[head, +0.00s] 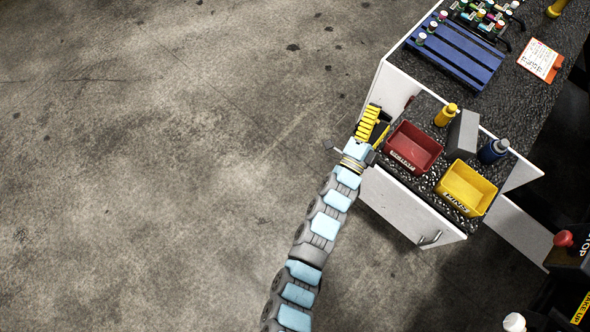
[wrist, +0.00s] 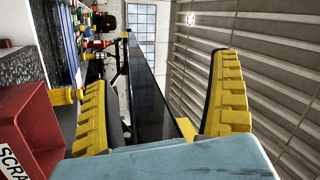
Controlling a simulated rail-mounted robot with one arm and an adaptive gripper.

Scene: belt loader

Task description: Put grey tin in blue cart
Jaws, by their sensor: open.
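My gripper (head: 372,124) has yellow fingers and is at the left edge of the counter, just left of the red bin. In the wrist view my gripper (wrist: 163,68) is open, with nothing between its fingers. No blue cart can be made out for certain. A blue slatted platform (head: 455,55) lies at the back of the counter.
The red bin (head: 414,148) and yellow bin (head: 466,188) stand on the speckled counter. A yellow bottle (head: 445,115) and a blue bottle (head: 493,152) stand beside the grey object. Open concrete floor (head: 150,150) lies left.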

